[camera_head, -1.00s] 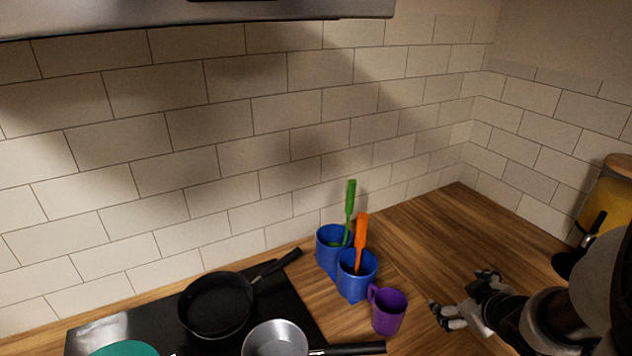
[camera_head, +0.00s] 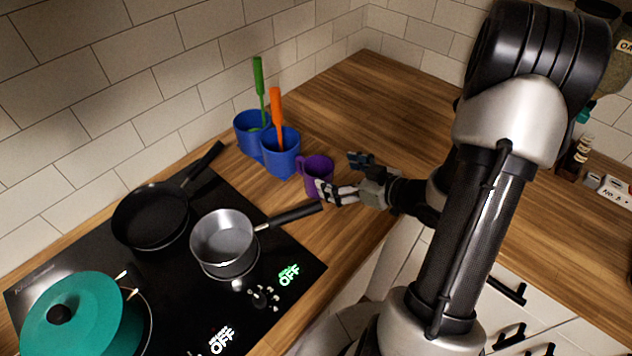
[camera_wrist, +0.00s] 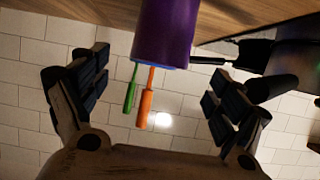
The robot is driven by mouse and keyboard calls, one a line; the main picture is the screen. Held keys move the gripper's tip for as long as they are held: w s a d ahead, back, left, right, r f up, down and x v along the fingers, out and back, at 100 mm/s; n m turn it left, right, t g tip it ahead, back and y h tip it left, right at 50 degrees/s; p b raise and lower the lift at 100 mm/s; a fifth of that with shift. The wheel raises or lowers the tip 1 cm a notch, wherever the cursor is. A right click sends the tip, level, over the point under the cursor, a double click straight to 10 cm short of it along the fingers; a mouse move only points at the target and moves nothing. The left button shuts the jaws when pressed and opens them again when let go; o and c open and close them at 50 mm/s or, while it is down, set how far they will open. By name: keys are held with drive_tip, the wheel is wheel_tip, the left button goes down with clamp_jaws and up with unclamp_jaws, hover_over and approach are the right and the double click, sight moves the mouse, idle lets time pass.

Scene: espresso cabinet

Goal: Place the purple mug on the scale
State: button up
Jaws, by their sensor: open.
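The purple mug (camera_head: 318,169) stands upright on the wooden counter, just right of the blue utensil cups, with its handle to the left. My gripper (camera_head: 338,174) is open right beside the mug, its fingers pointing left; one finger overlaps the mug's lower front in the head view. In the wrist view the mug (camera_wrist: 163,35) fills the top middle, ahead of and between the spread fingers (camera_wrist: 155,82). I cannot tell whether any finger touches it. I cannot make out a scale in either view.
Two joined blue cups (camera_head: 281,158) hold a green utensil (camera_head: 260,85) and an orange utensil (camera_head: 277,115). A steel saucepan (camera_head: 225,240), black pan (camera_head: 152,215) and teal-lidded pot (camera_head: 85,318) sit on the cooktop. The saucepan handle (camera_head: 295,215) ends near the mug. Counter behind is clear.

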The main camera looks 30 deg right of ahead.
sight(308, 165)
drive_tip(key=b+x, duration=0.2)
drive_tip(key=x, duration=0.6)
drive_tip(key=shift+c, duration=0.5)
drive_tip(key=c, duration=1.4)
